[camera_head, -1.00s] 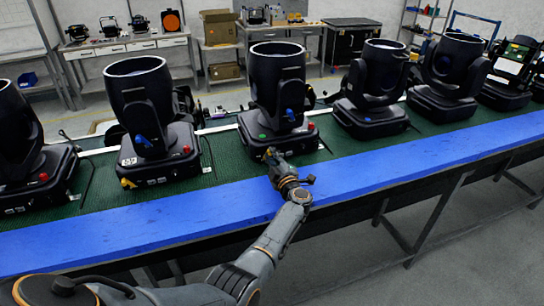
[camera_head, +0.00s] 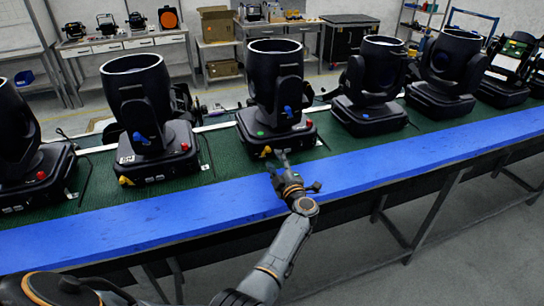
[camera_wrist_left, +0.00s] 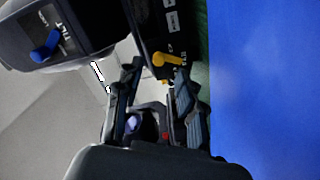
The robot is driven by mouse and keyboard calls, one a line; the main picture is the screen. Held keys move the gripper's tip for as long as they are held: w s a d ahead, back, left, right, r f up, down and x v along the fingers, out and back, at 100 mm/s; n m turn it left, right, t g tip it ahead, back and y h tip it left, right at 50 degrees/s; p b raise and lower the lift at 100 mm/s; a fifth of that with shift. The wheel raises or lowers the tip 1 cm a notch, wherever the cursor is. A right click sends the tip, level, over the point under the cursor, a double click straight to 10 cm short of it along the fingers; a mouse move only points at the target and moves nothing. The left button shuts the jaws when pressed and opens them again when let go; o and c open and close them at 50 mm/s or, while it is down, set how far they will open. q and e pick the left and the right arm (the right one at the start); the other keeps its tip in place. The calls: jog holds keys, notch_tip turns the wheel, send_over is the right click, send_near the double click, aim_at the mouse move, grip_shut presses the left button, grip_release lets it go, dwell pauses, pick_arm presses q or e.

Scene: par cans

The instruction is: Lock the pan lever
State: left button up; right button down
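The middle moving-head light (camera_head: 275,90) stands on the green belt. Its yellow pan lever (camera_head: 266,151) sits low on the front of its base, and a blue tilt lever (camera_head: 288,111) is on its yoke. My left gripper (camera_head: 281,158) is in front of the base, just right of the yellow lever. In the left wrist view the yellow pan lever (camera_wrist_left: 168,59) appears just beyond the two fingertips (camera_wrist_left: 158,76), which are apart with nothing held. The blue tilt lever (camera_wrist_left: 47,46), beside the word TILT, is at upper left. My right gripper is not in view.
Several similar lights stand along the belt, including one to the left (camera_head: 140,110) and one to the right (camera_head: 370,85). A blue strip (camera_head: 400,172) runs along the belt's front edge and is clear apart from my arm. Workbenches stand behind.

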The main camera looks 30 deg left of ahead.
pick_arm(q)
jog(key=shift+v, duration=1.5)
